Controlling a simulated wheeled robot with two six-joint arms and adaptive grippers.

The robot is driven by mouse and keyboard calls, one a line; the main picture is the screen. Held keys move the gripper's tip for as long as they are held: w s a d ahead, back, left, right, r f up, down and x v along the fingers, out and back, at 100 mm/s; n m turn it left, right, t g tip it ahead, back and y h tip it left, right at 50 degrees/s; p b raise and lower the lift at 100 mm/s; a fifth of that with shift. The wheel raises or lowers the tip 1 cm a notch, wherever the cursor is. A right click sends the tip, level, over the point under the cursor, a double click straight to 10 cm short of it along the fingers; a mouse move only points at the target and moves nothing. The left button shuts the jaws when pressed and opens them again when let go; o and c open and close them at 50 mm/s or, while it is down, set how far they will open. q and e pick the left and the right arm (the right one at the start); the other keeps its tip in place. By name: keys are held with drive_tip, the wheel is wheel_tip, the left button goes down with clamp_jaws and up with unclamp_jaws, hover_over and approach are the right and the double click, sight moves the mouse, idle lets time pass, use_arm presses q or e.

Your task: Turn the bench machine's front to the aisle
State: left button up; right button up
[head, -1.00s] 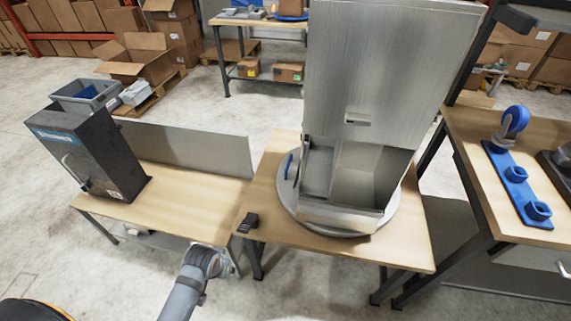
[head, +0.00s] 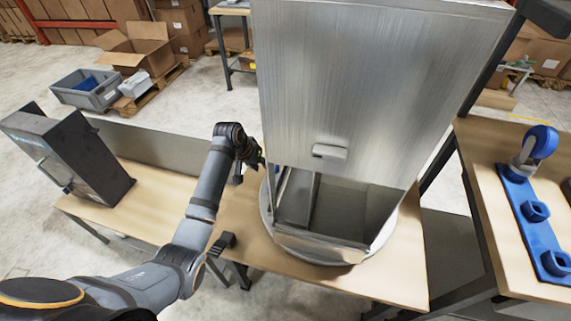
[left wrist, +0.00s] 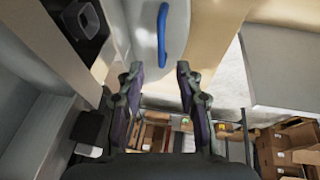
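The bench machine (head: 370,90) is a tall brushed-steel box on a round grey turntable (head: 267,215) on a wooden bench. The face towards me has a small latch and an open bay below it. A blue handle (left wrist: 162,35) lies on the turntable in the left wrist view; in the head view it is hidden around my left gripper. My left gripper (head: 255,155) is beside the machine's left side. In the left wrist view the gripper's fingers (left wrist: 158,72) are apart with nothing between them, short of the handle. My right gripper is not in view.
A dark dispenser (head: 75,160) stands on the bench at left, with a grey panel (head: 150,145) behind. A small black block (head: 222,243) sits at the machine bench's left edge. A right-hand table (head: 490,220) holds a blue fixture (head: 525,205). Cartons and a grey bin (head: 90,92) lie behind.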

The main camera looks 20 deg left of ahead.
use_arm(q)
drive_tip(key=x, duration=0.6)
drive_tip(key=shift+w+f+b, duration=0.1)
drive_tip(key=shift+f+b, duration=0.3)
drive_tip(key=shift+x, duration=0.95)
drive_tip(key=shift+f, duration=0.2)
drive_tip(key=shift+w+f, duration=0.1)
drive_tip(key=shift+w, duration=0.05)
drive_tip(key=shift+c, duration=0.9)
drive_tip(key=c, duration=0.5)
clamp_jaws()
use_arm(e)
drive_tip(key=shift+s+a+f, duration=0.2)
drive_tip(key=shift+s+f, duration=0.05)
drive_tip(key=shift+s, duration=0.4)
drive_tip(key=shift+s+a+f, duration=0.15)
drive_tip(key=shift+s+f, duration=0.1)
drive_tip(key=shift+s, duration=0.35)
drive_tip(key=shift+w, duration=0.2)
